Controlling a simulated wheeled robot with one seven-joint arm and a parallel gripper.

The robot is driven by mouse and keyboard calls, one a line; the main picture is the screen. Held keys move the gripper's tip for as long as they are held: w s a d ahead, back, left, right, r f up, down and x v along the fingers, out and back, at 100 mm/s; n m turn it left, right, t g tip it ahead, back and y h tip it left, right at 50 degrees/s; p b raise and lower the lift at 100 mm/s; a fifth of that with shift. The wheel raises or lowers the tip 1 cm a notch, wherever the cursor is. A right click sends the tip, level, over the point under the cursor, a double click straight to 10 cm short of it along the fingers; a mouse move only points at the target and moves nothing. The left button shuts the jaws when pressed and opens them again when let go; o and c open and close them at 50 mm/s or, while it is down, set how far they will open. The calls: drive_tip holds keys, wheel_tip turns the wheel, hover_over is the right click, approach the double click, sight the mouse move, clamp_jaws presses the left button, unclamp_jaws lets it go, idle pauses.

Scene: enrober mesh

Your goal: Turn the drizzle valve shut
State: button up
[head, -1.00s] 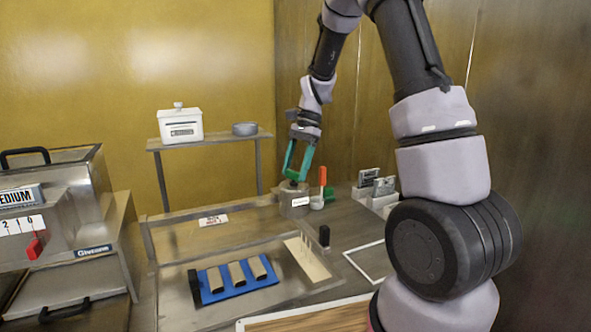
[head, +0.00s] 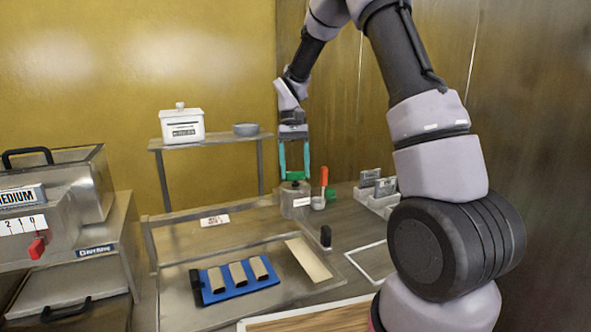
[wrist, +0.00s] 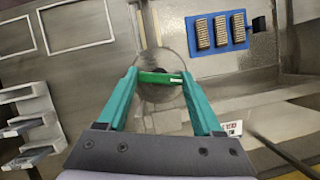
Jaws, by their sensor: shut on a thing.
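The drizzle valve's green bar handle (wrist: 160,77) lies across the top of a round grey metal pot (head: 296,201). In the head view the handle (head: 295,175) shows between my fingers, above the pot's lid. My gripper (head: 295,177) points straight down over the pot with its two teal fingers. In the wrist view my gripper (wrist: 160,76) has one fingertip at each end of the bar and is shut on it. The bar lies nearly level across that picture. The dark hub under it is partly hidden.
An orange-handled tool (head: 323,176) stands close to the right of the pot. A grey rack (head: 378,197) is further right. A blue tray (head: 215,295) with three bars lies in front on the metal bed. A shelf (head: 220,138) stands behind left.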

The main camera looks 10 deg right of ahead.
drive_tip(key=shift+w+n+h, duration=0.1)
drive_tip(key=shift+n+h, duration=0.5)
drive_tip(key=shift+n, duration=0.9)
drive_tip(key=shift+a, duration=0.1)
drive_tip(key=o, duration=1.4)
drive_tip(key=shift+c, duration=0.2)
drive_tip(key=shift+r, duration=0.1)
drive_tip(key=v, duration=1)
drive_tip(key=shift+r, duration=0.3)
